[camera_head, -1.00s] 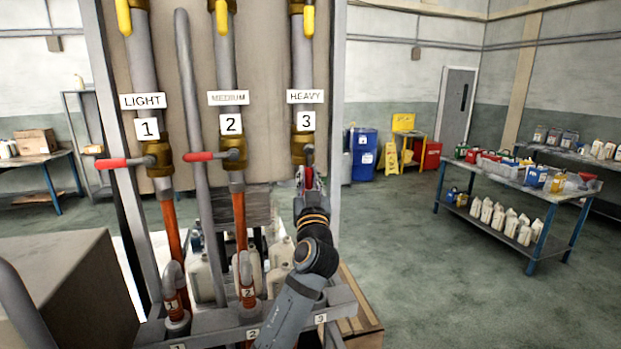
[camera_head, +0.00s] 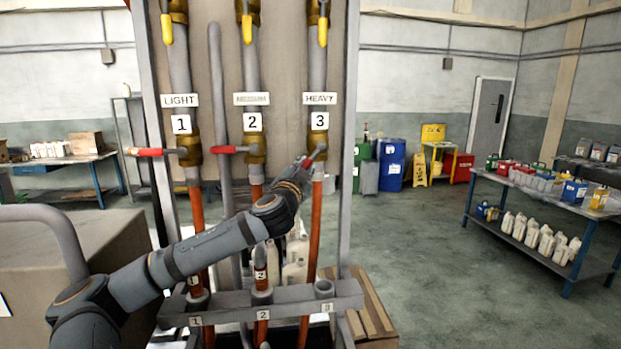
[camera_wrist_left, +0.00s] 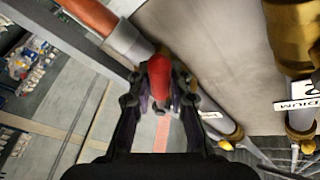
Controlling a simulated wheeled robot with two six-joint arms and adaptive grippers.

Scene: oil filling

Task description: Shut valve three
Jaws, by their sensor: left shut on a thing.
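Valve three (camera_head: 318,143) is a brass valve on the right-hand pipe, below the HEAVY label and number 3. Its red lever (camera_head: 308,162) points down and left from the valve, partly hidden by my gripper. My left gripper (camera_head: 302,168) is shut on this lever, with its arm coming in from the left. In the left wrist view the red lever end (camera_wrist_left: 160,69) sits between the two fingers (camera_wrist_left: 160,88). My right gripper is not in view.
The red levers of valve one (camera_head: 148,152) and valve two (camera_head: 228,149) point left, roughly level. Yellow handles hang on the pipes above. An orange hose (camera_head: 315,225) runs below valve three. A workbench with bottles (camera_head: 540,190) stands at the right, with open floor before it.

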